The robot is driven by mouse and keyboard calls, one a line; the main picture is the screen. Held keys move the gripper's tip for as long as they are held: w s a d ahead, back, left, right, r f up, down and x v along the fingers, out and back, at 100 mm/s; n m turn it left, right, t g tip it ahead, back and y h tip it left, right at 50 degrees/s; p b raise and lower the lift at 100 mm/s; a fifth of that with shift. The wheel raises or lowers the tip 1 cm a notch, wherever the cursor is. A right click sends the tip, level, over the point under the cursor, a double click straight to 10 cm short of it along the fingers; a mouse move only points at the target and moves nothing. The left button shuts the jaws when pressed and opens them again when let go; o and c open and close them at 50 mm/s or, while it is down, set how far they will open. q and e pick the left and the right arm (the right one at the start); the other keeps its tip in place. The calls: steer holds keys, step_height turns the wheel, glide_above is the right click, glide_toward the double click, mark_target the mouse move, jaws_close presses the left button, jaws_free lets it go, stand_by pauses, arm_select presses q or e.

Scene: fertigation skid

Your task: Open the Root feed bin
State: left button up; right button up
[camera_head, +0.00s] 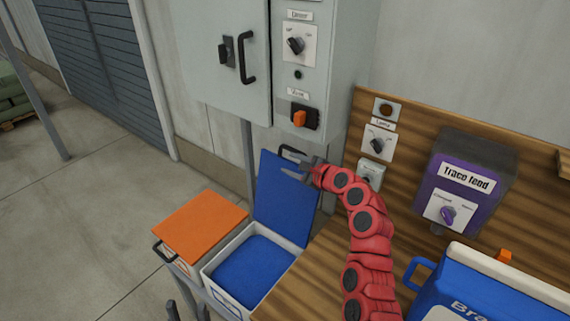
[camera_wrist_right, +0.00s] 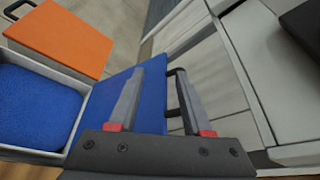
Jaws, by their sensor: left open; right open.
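Two lidded bins stand side by side. The orange-lidded bin (camera_head: 200,225) is shut, with a dark handle at its front. The other bin (camera_head: 212,268) is open: its blue lid (camera_head: 280,200) stands raised at the back, and blue contents (camera_head: 250,268) show inside. I cannot read either front label. My right gripper (camera_head: 302,170) is open at the top edge of the blue lid, by its dark handle (camera_head: 291,152). In the right wrist view the lid (camera_wrist_right: 152,95) and handle (camera_wrist_right: 176,80) show between the spread fingers. My left gripper (camera_head: 184,308) shows only partly, low in front of the bins.
A grey cabinet (camera_head: 220,50) with knobs and a handle stands behind the bins. A wooden panel (camera_head: 400,170) carries switches and a purple Trace feed box (camera_head: 465,185). A blue cooler-like box (camera_head: 480,285) stands at right. Open floor (camera_head: 70,220) lies left.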

steer(key=b+v, duration=0.3)
steer(key=v, duration=0.7)
steer(key=shift+d, duration=0.15)
steer(key=shift+s, duration=0.1)
